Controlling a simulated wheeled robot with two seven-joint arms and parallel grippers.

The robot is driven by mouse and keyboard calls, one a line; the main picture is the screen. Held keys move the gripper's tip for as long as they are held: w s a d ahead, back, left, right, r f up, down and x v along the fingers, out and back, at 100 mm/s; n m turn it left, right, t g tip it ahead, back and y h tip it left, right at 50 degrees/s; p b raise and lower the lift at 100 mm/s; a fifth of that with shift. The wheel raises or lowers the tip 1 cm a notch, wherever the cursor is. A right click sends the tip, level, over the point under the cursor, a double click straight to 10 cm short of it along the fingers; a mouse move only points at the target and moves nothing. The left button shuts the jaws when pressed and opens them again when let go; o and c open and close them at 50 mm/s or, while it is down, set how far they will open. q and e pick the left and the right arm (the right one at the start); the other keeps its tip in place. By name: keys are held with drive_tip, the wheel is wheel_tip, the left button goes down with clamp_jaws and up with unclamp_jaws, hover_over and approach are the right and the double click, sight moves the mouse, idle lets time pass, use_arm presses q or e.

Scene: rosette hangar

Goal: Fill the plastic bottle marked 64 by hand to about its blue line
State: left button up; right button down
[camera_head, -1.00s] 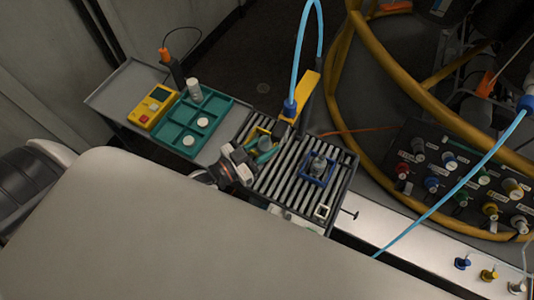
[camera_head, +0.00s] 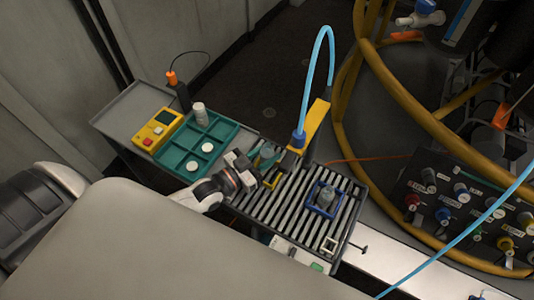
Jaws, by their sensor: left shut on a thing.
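A small greenish, translucent bottle (camera_head: 266,152) stands at the yellow frame (camera_head: 279,181) on the roller table. Its number and any blue line are too small to read. My left gripper (camera_head: 259,169) is shut on this bottle from its near left side; its fingers partly hide the lower part. A blue hose (camera_head: 318,75) arches down to a blue nozzle (camera_head: 298,139) on a yellow post, right of the bottle and apart from it. A second, greyish bottle (camera_head: 326,195) stands in a blue frame (camera_head: 312,206). My right gripper is out of view.
Left of the rollers (camera_head: 287,203) are a teal tray (camera_head: 213,150) with white round pieces, a white container (camera_head: 200,114) and a yellow device (camera_head: 163,130). A thick yellow hoop (camera_head: 395,85) and a panel of coloured knobs (camera_head: 470,205) stand right.

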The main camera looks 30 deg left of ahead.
use_arm(q)
drive_tip(key=shift+f+b, duration=0.6)
drive_tip(key=shift+f, duration=0.3)
drive_tip(key=shift+r, duration=0.2)
drive_tip(key=shift+f, duration=0.45)
drive_tip(key=shift+f+b, duration=0.65)
drive_tip(key=shift+f, duration=0.25)
drive_tip(key=shift+f, duration=0.35)
drive_tip(key=shift+f, duration=0.2)
drive_tip(key=shift+f+b, duration=0.25)
drive_tip(key=shift+b, duration=0.05)
drive_tip(key=o, duration=1.6)
